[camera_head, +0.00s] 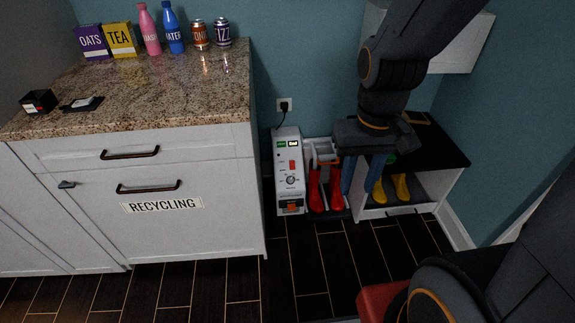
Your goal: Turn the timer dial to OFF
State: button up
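The timer dial (291,180) is a small round knob on the front of a narrow white unit (284,156), which stands on the floor right of the counter. Its markings are too small to read, so I cannot tell its setting. The unit has two small green-and-dark labels at the top, a red switch above the dial and an orange part below. My gripper (371,138) hangs from above, right of the dial and apart from it. Two blue upright shapes show below its dark body; I cannot tell whether they are its fingers or boots behind, nor whether it is open.
Red boots (316,190) stand beside the unit. A dark-topped bench (436,145) with yellow boots (401,187) is at right. The recycling cabinet (190,225) and granite counter (170,92) border the unit on the left. An outlet (285,105) is above. Dark floor in front is clear.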

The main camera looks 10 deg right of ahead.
aim_at(290, 181)
jog(key=k, duration=0.5)
jog(key=z, duration=1.9)
jog(key=i, duration=0.95)
jog(key=u, duration=1.95)
